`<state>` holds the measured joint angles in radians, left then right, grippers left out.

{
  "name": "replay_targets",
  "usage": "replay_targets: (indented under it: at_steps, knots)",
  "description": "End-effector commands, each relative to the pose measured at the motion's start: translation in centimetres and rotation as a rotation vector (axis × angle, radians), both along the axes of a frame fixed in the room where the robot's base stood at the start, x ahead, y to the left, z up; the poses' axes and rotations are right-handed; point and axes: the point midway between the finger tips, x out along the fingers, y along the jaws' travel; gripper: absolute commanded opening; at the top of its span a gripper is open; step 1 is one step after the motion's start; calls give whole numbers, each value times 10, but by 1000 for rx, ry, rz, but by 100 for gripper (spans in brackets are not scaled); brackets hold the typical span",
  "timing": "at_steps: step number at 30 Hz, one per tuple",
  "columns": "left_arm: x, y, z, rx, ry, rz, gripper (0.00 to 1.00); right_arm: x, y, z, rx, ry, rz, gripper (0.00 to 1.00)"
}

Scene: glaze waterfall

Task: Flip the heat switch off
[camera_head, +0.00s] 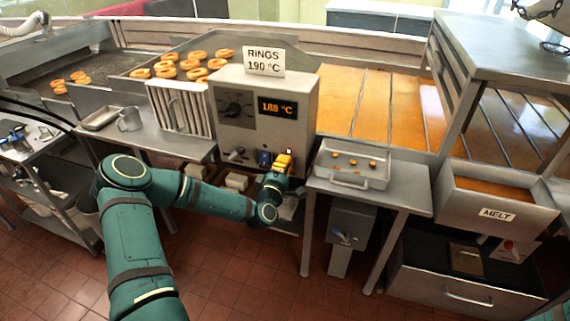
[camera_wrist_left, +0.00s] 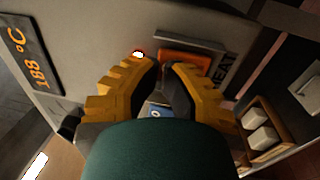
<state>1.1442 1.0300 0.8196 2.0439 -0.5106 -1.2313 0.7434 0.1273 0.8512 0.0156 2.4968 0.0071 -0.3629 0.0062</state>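The heat switch (camera_wrist_left: 188,59) is a lit orange-red rocker in a dark frame, with a HEAT label beside it in the left wrist view. It is on the face of the grey control box (camera_head: 299,88). My left gripper (camera_head: 284,160) is in front of the lower right of that box and hides the switch in the head view. In the wrist view its yellow fingers (camera_wrist_left: 163,68) are nearly together, with nothing held, and their dark tips are close to the rocker's lower left edge. Whether they touch it I cannot tell. My right gripper is out of view.
A blue switch (camera_head: 264,158) sits just left of my gripper, with a lever (camera_head: 236,154) farther left. The display (camera_head: 277,106) reads 188 °C. A side table with a tray (camera_head: 351,181) stands close on the right. Rings (camera_head: 196,74) lie behind the box.

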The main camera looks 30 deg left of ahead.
Motion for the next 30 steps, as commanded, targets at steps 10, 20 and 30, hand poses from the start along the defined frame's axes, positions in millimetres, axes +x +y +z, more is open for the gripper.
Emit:
replay_targets:
  at_steps: [10,20,30]
  knots:
    - [2,0,0,-1,0,-1,0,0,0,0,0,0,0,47]
    - [16,3,9,-19,86,-2,0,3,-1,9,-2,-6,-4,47]
    - [17,3,7,-19,79,-1,0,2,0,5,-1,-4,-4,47]
